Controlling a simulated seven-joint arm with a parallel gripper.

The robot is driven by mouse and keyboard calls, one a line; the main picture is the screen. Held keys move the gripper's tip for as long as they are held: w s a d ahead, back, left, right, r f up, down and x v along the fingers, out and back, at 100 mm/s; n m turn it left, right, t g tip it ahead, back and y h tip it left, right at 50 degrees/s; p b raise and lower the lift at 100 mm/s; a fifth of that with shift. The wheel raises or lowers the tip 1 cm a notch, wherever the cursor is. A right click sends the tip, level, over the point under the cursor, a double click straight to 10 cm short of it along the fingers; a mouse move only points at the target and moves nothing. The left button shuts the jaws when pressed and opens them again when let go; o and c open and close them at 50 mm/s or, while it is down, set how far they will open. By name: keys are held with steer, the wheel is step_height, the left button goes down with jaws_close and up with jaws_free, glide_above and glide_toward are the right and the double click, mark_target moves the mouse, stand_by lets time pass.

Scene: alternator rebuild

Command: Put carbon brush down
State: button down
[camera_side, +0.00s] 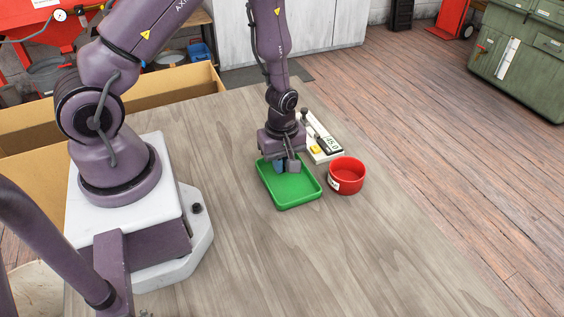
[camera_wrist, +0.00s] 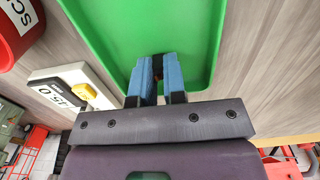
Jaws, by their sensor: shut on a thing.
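My gripper (camera_side: 285,166) is over the back part of the green tray (camera_side: 296,204), pointing down. In the wrist view its blue-padded fingers (camera_wrist: 159,62) are shut on a small dark piece, the carbon brush (camera_wrist: 158,73), of which only a sliver shows between the pads. The brush cannot be made out in the side view. The tray floor (camera_wrist: 115,25) shows bare and green around the fingertips in the wrist view. Whether the brush touches the tray floor, I cannot tell.
A red round container (camera_side: 346,176) with a white label stands right of the tray. A white measuring device (camera_side: 322,147) with a display and a yellow part lies behind them. A cardboard box (camera_side: 180,88) is at the back left. The wooden table (camera_side: 330,260) in front is clear.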

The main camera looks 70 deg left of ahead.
steer(key=shift+f, duration=0.2)
steer(key=c, duration=1.6)
jaws_free()
steer(key=shift+f, duration=0.1)
steer(key=o, duration=0.4)
steer(key=s+d+r+m+t, duration=0.2)
steer(key=r+m, duration=0.3)
steer(key=r, duration=0.8)
steer(key=s+d+r+m+t, duration=0.15)
steer(key=r+m, duration=0.25)
steer(key=r, duration=1)
steer(key=s+r+m, duration=0.2)
steer(key=m, duration=0.1)
steer(key=s+d+r+m+t, duration=0.1)
steer(key=s+r+m, duration=0.2)
steer(key=s+d+r+m+t, duration=0.1)
steer(key=s+r+m, duration=0.1)
steer(key=m, duration=0.1)
steer(key=shift+s+d+r, duration=0.2)
steer(key=shift+d+r, duration=0.05)
